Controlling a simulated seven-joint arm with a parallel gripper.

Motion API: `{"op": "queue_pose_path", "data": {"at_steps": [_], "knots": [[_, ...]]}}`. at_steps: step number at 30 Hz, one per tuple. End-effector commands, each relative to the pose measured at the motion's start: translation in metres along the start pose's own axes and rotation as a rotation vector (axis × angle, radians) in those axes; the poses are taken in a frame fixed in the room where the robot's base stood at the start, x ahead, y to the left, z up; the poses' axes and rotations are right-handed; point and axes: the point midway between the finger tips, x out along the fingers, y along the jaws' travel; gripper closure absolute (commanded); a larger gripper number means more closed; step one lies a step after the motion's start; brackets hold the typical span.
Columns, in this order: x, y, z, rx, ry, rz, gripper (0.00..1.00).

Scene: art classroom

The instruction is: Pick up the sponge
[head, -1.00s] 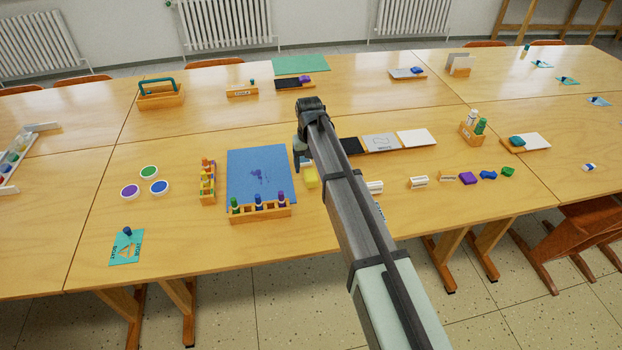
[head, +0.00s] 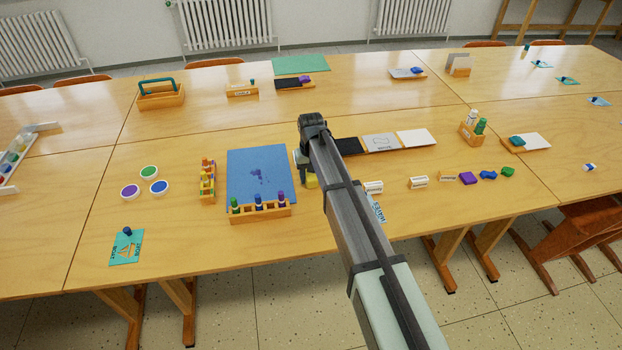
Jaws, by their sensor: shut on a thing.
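The yellow sponge (head: 311,181) lies just right of the blue mat (head: 262,165) on the wooden table. It is partly hidden behind my arm. My gripper (head: 305,176) is down at the sponge and shut on it. The fingers are small and mostly covered by the wrist. I cannot see a clear gap between the sponge and the table.
A rack of bottles (head: 262,212) stands on the mat's front edge. Another rack (head: 208,182) stands left of the mat. Dark, grey and white panels (head: 381,142) lie to the right. White labelled blocks (head: 419,182) and coloured pieces (head: 468,178) are further right.

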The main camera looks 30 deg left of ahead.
Motion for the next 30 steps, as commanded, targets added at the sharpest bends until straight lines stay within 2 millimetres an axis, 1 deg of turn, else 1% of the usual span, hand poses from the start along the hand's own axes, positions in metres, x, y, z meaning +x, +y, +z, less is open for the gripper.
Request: {"op": "queue_pose_path", "data": {"at_steps": [1, 6, 7, 8, 13, 16, 20, 24, 30], "knots": [[0.000, 0.000, 0.000, 0.000, 0.000, 0.000, 0.66], [0.000, 0.000, 0.000, 0.000, 0.000, 0.000, 0.82], [0.000, 0.000, 0.000, 0.000, 0.000, 0.000, 0.82], [0.000, 0.000, 0.000, 0.000, 0.000, 0.000, 0.87], [-0.001, 0.000, 0.000, 0.000, 0.000, 0.000, 0.87], [-0.007, 0.000, 0.000, 0.000, 0.000, 0.000, 0.87], [-0.024, 0.000, -0.001, 0.000, 0.002, 0.000, 0.87], [-0.049, 0.000, -0.001, 0.000, 0.002, -0.001, 0.87], [-0.080, 0.000, -0.001, 0.000, 0.000, -0.001, 0.87]]}}
